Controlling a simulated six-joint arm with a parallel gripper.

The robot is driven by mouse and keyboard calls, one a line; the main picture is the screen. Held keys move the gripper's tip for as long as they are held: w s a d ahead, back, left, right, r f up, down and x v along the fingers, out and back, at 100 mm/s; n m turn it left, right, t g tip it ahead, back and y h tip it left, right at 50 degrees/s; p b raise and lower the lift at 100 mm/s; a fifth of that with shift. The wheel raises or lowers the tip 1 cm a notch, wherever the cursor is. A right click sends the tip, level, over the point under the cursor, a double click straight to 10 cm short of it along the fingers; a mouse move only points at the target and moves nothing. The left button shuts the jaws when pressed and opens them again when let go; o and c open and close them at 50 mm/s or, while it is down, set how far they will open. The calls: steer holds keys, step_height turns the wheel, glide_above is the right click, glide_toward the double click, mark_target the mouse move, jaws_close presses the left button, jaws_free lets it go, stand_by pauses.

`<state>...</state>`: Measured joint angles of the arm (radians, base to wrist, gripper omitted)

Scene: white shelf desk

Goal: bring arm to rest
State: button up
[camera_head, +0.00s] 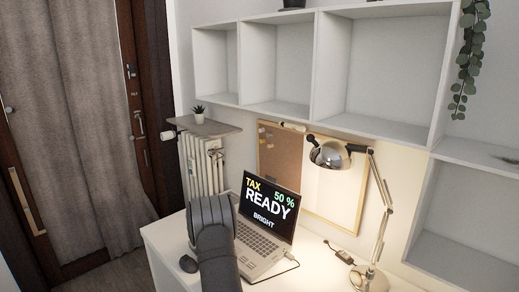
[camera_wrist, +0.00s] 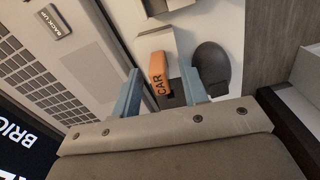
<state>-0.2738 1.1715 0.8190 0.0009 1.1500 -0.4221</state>
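My gripper (camera_wrist: 162,88) shows in the wrist view as two blue-grey fingers spread apart. An orange tag marked CAR (camera_wrist: 158,68) shows between them, with a dark piece at its lower end. The fingers do not appear to press on it, and I cannot tell its height relative to them. In the head view my dark grey arm reaches over the desk's left part beside the laptop (camera_head: 265,222), and the fingers are hidden there.
A dark mouse (camera_wrist: 211,68) lies right of the tag; it also shows in the head view (camera_head: 188,263). A BACK UP stick (camera_wrist: 54,20) lies on the laptop. A lamp (camera_head: 383,215) stands at right. Shelves (camera_head: 316,60) hang above. The desk front (camera_head: 310,270) is mostly clear.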

steer(key=shift+r, duration=0.15)
step_height(320, 180, up, 18)
step_height(320, 180, down, 18)
steer(key=shift+f, duration=0.1)
step_height(320, 180, up, 9)
steer(key=shift+f, duration=0.2)
stand_by(0.5)
